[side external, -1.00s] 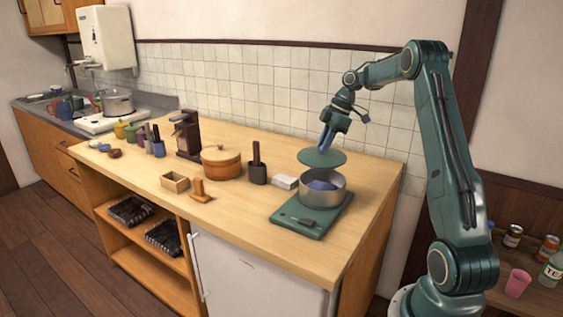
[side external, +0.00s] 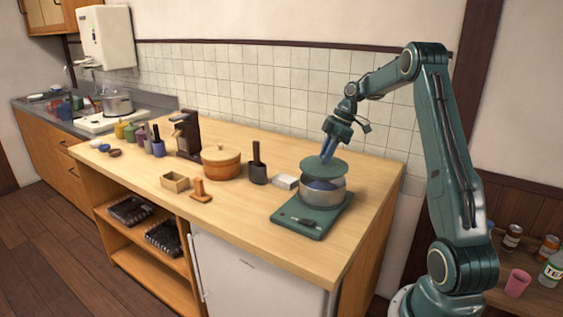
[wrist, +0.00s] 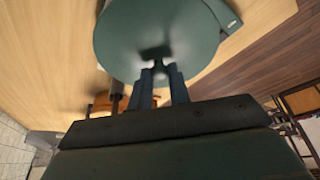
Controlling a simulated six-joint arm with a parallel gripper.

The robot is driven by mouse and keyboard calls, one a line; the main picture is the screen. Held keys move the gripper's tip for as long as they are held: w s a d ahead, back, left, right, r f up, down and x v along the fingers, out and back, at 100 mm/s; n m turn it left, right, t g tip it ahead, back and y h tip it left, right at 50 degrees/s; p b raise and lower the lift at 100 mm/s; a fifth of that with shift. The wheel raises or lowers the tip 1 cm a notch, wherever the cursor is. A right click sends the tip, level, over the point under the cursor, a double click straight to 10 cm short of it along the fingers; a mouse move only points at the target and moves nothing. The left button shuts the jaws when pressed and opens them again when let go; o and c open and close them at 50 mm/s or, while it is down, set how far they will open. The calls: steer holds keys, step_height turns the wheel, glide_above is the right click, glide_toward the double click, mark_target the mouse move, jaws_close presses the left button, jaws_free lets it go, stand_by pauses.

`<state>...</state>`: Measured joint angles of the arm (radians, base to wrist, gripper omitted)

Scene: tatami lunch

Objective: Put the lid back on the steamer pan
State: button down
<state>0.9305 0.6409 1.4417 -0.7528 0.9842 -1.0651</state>
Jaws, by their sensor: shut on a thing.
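The steamer pan (side external: 322,196) is a round metal pan with something blue inside, standing on a green base (side external: 300,222) near the right end of the counter. The lid (side external: 327,169) is a flat green disc just above the pan's rim, slightly towards the back right; the blue contents show below its front edge. I cannot tell whether it touches the rim. My gripper (side external: 327,152) points down with its blue fingers shut on the lid's knob. In the wrist view the lid (wrist: 150,25) fills the top middle and hides the pan.
A white block (side external: 285,182), a dark cup with a handle (side external: 258,173) and a wooden lidded pot (side external: 222,165) stand left of the pan. A small open box (side external: 175,182) and a wooden stand (side external: 201,192) are nearer the front edge. The counter's front right is clear.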

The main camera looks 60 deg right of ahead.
steer(key=shift+f, duration=1.65)
steer(key=shift+f, duration=0.15)
stand_by(1.1)
steer(key=c, duration=0.7)
jaws_free()
steer(key=shift+c, duration=0.2)
steer(key=shift+r, duration=3.5)
